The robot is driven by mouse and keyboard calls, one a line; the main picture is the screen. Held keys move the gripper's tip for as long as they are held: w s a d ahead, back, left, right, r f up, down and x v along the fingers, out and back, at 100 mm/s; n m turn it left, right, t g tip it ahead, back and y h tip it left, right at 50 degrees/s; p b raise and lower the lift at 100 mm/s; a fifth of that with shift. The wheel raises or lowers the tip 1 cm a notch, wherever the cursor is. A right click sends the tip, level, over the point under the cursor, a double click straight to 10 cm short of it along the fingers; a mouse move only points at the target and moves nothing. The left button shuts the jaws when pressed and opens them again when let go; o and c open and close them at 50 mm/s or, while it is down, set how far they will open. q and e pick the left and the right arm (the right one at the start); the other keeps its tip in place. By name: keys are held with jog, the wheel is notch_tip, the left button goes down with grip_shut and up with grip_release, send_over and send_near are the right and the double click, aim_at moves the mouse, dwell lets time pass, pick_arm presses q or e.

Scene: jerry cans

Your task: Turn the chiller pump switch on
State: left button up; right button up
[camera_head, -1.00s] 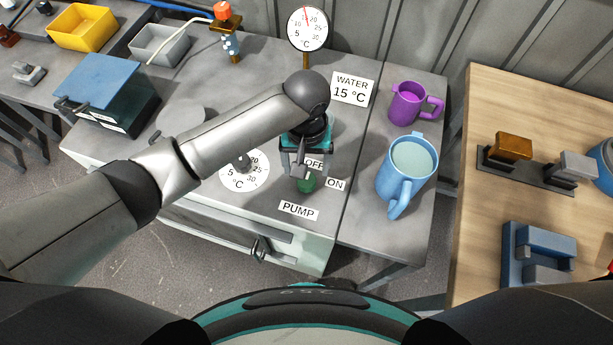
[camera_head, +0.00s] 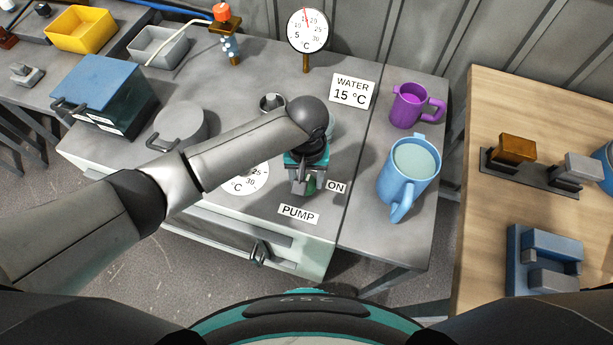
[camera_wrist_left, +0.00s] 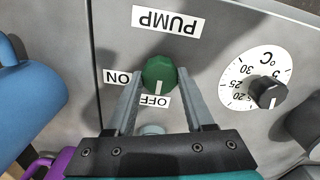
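The pump switch is a green round knob (camera_wrist_left: 160,75) with a white mark that points toward the OFF label (camera_wrist_left: 155,101) in the left wrist view. The ON label (camera_wrist_left: 122,77) is beside it and the PUMP label (camera_wrist_left: 168,20) is also in view. My left gripper (camera_wrist_left: 159,72) is open, with one finger on each side of the knob; small gaps seem to show, and I cannot tell whether either finger touches. In the head view the left gripper (camera_head: 307,187) mostly covers the knob and hides the OFF label. My right gripper is not in view.
A temperature dial (camera_wrist_left: 267,92) is near the switch. A blue mug (camera_head: 408,170) and a purple mug (camera_head: 408,105) stand to the right. A round gauge (camera_head: 307,30) and a WATER 15 °C sign (camera_head: 352,91) are behind. A round grey lid (camera_head: 180,128) lies left.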

pick_arm(q)
grip_shut()
jog(key=shift+r+m+p, duration=0.15)
jog(key=shift+m+p, duration=0.85)
jog(key=shift+p, duration=0.2)
jog(key=m+p, duration=0.2)
jog(key=shift+m, duration=0.3)
jog(key=m+p, duration=0.2)
jog(key=m, duration=0.1)
jog(key=shift+m+p, duration=0.5)
jog(key=shift+m, duration=1.6)
